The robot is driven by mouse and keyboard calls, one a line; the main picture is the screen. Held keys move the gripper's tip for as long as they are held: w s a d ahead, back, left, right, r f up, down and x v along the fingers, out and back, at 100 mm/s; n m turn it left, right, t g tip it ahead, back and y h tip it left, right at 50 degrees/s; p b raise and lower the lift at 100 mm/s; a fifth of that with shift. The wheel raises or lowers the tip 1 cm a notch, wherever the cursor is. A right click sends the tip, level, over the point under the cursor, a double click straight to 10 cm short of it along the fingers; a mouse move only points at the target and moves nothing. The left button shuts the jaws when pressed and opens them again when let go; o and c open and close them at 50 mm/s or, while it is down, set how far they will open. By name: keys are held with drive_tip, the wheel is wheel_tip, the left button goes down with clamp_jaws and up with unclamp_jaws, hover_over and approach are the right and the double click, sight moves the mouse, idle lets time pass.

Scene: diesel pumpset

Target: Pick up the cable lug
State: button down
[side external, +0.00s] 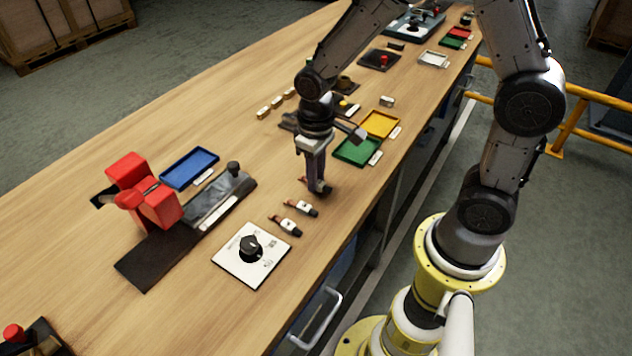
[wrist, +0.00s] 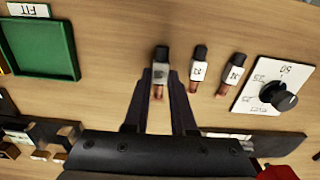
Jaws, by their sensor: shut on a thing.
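Three cable lugs with black sleeves, white labels and copper-coloured ends lie in a row on the bench. My gripper (side external: 318,188) is low over the bench and shut on the lug at the end of the row nearest the green tray. In the wrist view my gripper (wrist: 160,90) has its two fingers on either side of this held cable lug (wrist: 161,66). The middle cable lug (wrist: 198,68) and the far cable lug (wrist: 231,74) lie free beside it. In the side view these show as the middle lug (side external: 303,207) and far lug (side external: 286,226).
A white dial plate (side external: 252,256) with a black knob lies near the free lugs. A green tray (side external: 358,150) and a yellow tray (side external: 380,124) are on the other side. A red-handled tool (side external: 143,190) and a blue tray (side external: 189,169) stand left. Bare wood surrounds the lugs.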

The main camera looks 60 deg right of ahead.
drive_tip(key=s+r, duration=1)
drive_tip(key=s, duration=0.4)
drive_tip(key=shift+d+r, duration=0.4)
drive_tip(key=shift+d, duration=0.05)
idle(0.5)
